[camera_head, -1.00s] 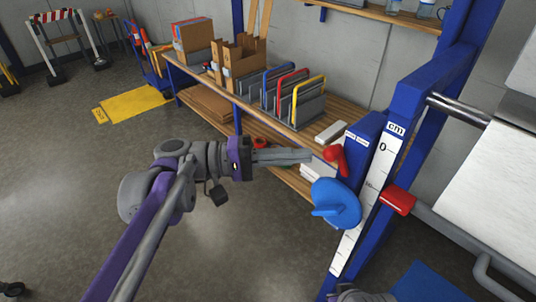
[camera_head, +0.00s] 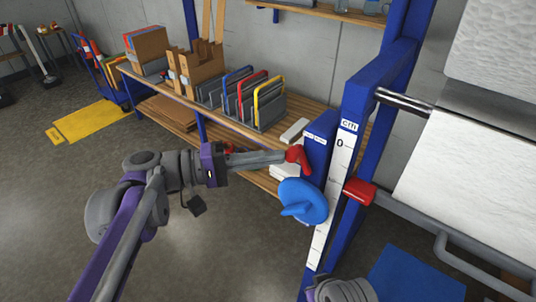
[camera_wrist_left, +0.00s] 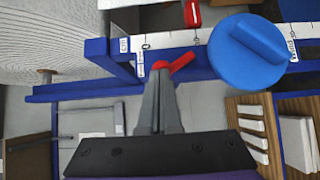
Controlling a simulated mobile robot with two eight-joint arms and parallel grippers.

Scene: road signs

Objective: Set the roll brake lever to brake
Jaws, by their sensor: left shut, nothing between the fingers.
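The red roll brake lever (camera_head: 302,160) sits on the side of the blue upright, below two small white labels too small to read. In the left wrist view the lever (camera_wrist_left: 183,62) slants up to the right from its red hub, just beyond my fingertips. My left gripper (camera_head: 284,157) is shut with nothing held, its tip right at the lever's left side; contact cannot be told for sure. The fingers also show in the left wrist view (camera_wrist_left: 158,75) and partly cover the hub.
A big blue knob (camera_head: 302,202) sits just below the lever. A white cm scale (camera_head: 338,175) with a red slider (camera_head: 359,192) runs beside it. A wooden shelf (camera_head: 285,112) with folders stands behind. A white roll (camera_head: 470,175) is at right.

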